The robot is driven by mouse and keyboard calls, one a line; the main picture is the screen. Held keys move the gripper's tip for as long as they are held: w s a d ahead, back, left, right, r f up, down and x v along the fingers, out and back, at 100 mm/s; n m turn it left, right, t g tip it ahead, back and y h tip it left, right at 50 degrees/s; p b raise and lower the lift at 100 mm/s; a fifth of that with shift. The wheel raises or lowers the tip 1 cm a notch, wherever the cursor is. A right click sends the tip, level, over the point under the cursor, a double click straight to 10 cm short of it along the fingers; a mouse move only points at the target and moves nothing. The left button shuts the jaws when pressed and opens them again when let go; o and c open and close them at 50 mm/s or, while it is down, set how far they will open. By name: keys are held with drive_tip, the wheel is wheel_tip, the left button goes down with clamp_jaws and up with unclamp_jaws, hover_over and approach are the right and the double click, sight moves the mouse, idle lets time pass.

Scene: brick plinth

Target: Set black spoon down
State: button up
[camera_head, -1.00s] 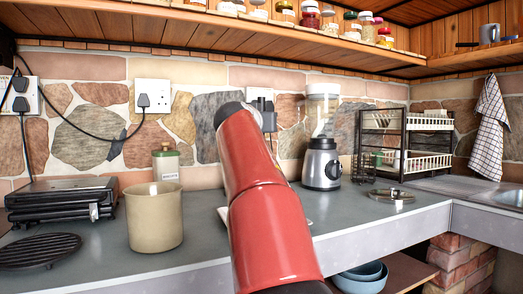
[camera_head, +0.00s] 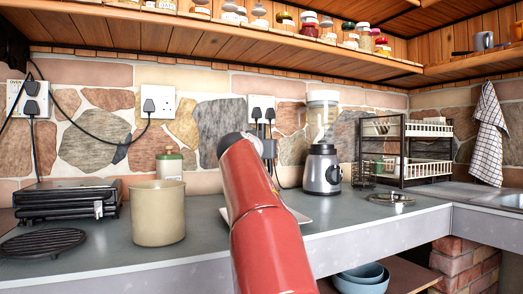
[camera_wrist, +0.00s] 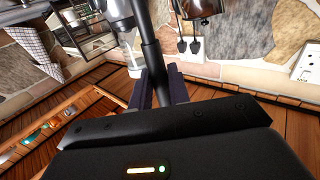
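In the wrist view, my gripper (camera_wrist: 164,88) has its two dark fingers close on either side of a long black handle, which I take to be the black spoon (camera_wrist: 148,42). The handle runs up out of the top of the picture, so its far end is not seen. In the head view my red arm reaches over the counter (camera_head: 400,222) and hides the gripper and the spoon. A white plate-like edge (camera_head: 297,217) shows on the counter just right of my arm, mostly hidden.
A beige pot (camera_head: 158,214), a green-lidded jar (camera_head: 169,164), a black grill press (camera_head: 66,199) and a round black rack (camera_head: 42,242) stand left. A blender (camera_head: 322,168), a metal lid (camera_head: 391,198) and a dish rack (camera_head: 405,150) stand right. A shelf (camera_head: 230,45) overhangs the counter.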

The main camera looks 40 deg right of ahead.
drive_tip(key=o, duration=0.4)
drive_tip(key=shift+r, duration=0.25)
drive_tip(key=b+v, duration=0.3)
drive_tip(key=v, duration=0.9)
drive_tip(key=shift+f, duration=0.15)
